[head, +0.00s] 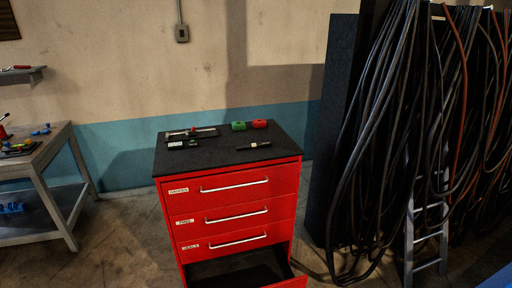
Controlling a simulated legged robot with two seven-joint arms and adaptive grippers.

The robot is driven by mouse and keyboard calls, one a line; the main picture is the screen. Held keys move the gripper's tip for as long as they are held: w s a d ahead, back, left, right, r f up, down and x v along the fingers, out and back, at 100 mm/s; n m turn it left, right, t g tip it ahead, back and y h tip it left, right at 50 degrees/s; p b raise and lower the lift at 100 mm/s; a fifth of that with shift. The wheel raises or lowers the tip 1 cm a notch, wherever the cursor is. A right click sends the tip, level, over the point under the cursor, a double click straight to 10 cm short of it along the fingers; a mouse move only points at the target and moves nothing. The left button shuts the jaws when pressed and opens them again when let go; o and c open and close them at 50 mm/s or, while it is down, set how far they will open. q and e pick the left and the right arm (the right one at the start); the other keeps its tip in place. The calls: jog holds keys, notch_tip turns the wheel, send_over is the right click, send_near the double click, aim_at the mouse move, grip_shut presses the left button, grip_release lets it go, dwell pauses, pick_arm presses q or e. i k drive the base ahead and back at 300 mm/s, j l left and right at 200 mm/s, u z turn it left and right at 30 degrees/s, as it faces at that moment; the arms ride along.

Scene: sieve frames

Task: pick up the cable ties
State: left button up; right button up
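I cannot make out any cable ties for certain in the head view. A red drawer cabinet (237,187) with a black top stands in the middle. Its lowest visible drawer (292,282) is pulled out, and its dark inside shows nothing I can tell apart. On the top lie a dark long tool (192,134), a small black item with a pale face (182,144), a green piece (238,126), a red piece (259,124) and a thin dark item (254,146). Neither of my grippers is in view.
A grey workbench (50,146) with small tools and a lower shelf stands at the left. Thick hanging cables (385,130) and a metal ladder (428,235) fill the right. The floor between bench and cabinet is clear.

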aim_at(260, 144)
jog(key=i+j, duration=0.35)
jog(key=i+j+z, duration=0.2)
jog(key=z, duration=0.15)
jog(key=i+j+z, duration=0.5)
jog(key=j+z, duration=0.2)
